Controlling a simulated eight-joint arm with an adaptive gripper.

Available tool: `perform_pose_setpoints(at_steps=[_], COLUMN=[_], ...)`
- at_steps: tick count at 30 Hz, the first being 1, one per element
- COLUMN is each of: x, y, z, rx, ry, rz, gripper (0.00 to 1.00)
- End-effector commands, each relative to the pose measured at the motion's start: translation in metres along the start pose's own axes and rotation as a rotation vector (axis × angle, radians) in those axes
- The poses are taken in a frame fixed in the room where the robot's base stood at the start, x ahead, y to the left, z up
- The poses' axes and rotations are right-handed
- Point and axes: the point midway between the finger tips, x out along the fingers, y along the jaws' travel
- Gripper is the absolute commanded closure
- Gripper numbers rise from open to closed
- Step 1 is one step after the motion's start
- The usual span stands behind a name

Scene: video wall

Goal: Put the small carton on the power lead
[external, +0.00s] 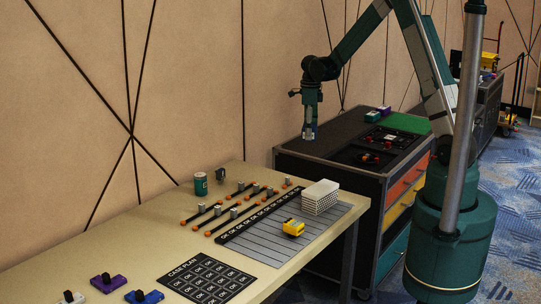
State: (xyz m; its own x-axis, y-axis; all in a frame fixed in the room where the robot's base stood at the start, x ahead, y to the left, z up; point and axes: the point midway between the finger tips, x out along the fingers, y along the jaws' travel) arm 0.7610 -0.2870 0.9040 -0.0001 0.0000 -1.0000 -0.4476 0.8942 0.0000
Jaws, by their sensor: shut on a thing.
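My gripper (310,136) points down in the air near the left end of the dark cabinet top, beyond the table's far end. It is shut on a small pale bluish thing at its fingertips, too small here to tell whether it is the small carton. I cannot pick out the power lead for certain. Dark items with red parts lie on the cabinet top (371,157), to the right of my gripper; their shape is too small to read.
The beige table (150,228) holds a stack of white cards (320,197), a yellow block (293,228), a green can (201,184), several rods with orange ends and a black case plan sheet (207,278). A wall runs behind.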

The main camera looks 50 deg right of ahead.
Motion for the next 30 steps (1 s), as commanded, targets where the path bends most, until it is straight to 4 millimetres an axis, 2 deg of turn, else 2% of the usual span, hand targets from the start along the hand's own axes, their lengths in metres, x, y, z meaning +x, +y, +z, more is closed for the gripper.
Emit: perform_pose_setpoints(at_steps=[1, 15, 24, 30], x=[-0.001, -0.004, -0.006, -0.006], y=[-0.007, -0.052, -0.068, -0.073], z=[-0.015, -0.136, -0.211, -0.246], rx=[0.026, 0.241, 0.374, 0.435], ry=[0.000, 0.000, 0.000, 0.000], rz=[0.000, 0.000, 0.000, 0.000], gripper=[0.53, 0.53, 0.53, 0.53])
